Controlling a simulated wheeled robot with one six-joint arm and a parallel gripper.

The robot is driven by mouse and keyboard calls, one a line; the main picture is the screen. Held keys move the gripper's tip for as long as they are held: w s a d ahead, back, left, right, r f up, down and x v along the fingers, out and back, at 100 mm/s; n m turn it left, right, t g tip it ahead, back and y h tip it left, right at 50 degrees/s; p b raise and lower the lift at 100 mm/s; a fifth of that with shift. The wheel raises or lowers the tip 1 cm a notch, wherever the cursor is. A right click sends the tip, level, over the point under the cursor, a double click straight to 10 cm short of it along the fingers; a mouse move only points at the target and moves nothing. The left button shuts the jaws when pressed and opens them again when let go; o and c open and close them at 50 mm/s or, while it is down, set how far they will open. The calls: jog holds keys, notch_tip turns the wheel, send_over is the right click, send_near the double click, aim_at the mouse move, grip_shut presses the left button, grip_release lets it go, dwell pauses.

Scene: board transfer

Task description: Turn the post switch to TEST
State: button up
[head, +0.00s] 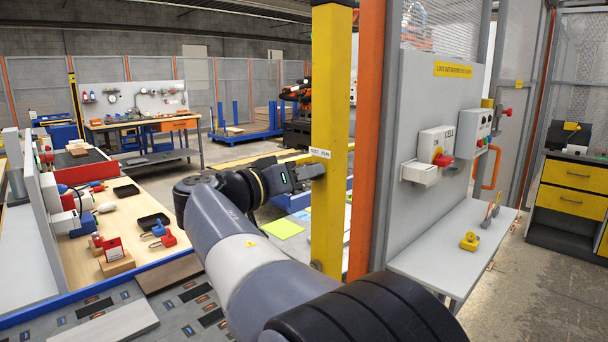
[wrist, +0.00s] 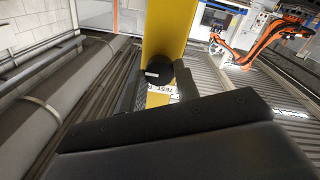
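The yellow post (head: 331,90) stands upright in the middle of the head view, with a white TEST/RUN label (head: 320,153) on its face. The post also fills the top middle of the wrist view (wrist: 168,30). The switch is a round black knob (wrist: 158,72) with a white mark toward its left side in that view. My gripper (head: 311,172) is at the post just below the label and hides the knob in the head view. In the wrist view my gripper's fingers (wrist: 160,92) lie on either side of the knob; whether they press on it is unclear.
An orange upright (head: 366,140) and a grey panel (head: 432,110) with a red-handled switch box (head: 436,155) stand right of the post. A bench with tools (head: 120,222) is at the left. A low shelf (head: 455,240) juts out at the right.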

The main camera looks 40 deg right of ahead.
jog(key=c, duration=0.4)
jog(key=shift+c, duration=0.2)
jog(key=shift+n, duration=0.4)
jog(key=shift+n+t+p, duration=0.3)
jog(key=shift+n+p, duration=4.05)
jog(key=shift+n, duration=4.45)
jog(key=shift+f, duration=0.1)
jog(key=o, duration=1)
